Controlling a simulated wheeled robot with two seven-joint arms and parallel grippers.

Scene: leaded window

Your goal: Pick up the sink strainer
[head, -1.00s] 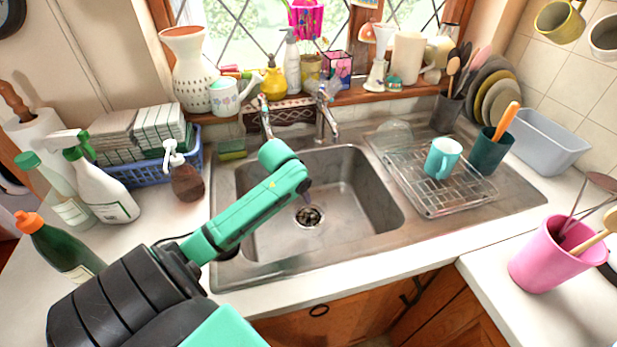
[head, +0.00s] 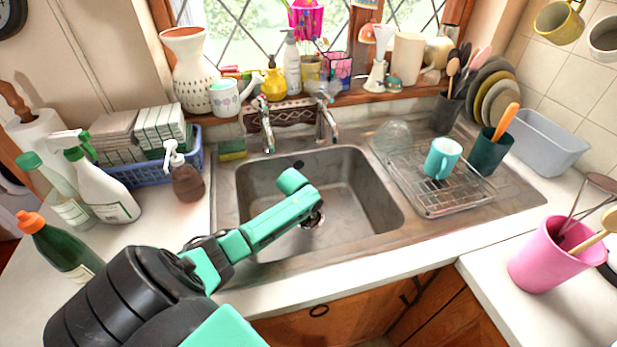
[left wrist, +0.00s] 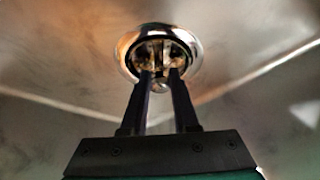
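The sink strainer (left wrist: 158,50) is a round, shiny metal piece in the left wrist view, with a bright rim and a darker slotted middle. In the head view only a small part of it shows (head: 317,221) at the sink bottom, mostly hidden behind my left arm. My left gripper (left wrist: 162,75) points at the strainer, its two dark fingers apart and reaching over its near rim. A small bright knob shows between the fingers, with a gap visible; I cannot tell whether they touch it. My right gripper is not in view.
The steel sink (head: 365,190) surrounds the arm. Taps (head: 327,122) stand behind it. A wire rack (head: 440,195) with a turquoise mug (head: 442,158) is at its right. A brown soap bottle (head: 186,178) and spray bottle (head: 102,188) stand at the left.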

